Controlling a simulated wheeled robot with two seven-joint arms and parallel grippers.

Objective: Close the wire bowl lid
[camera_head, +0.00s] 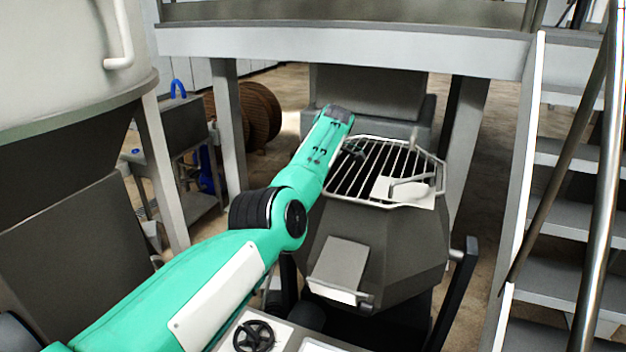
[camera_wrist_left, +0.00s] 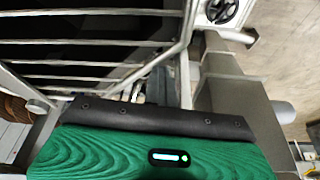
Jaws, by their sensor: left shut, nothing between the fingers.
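The wire bowl lid (camera_head: 365,168) is a grid of pale bars in a frame. It lies across the top of the dark grey angular bowl (camera_head: 370,250) in the head view, with a pale plate and curved handle (camera_head: 405,188) at its right. Whether it rests fully on the rim I cannot tell. Its bars also fill the upper left of the wrist view (camera_wrist_left: 90,42). My left gripper (camera_head: 353,150) is shut and empty at the lid's far left part, largely hidden by my wrist. Whether it touches the bars is unclear. My right gripper is out of view.
A platform beam (camera_head: 340,45) runs above and behind the bowl. Stairs (camera_head: 570,220) stand at the right, and a large vessel (camera_head: 60,80) at the left. A black handwheel (camera_head: 253,337) sits in front of the bowl. A cable reel (camera_head: 258,112) lies behind.

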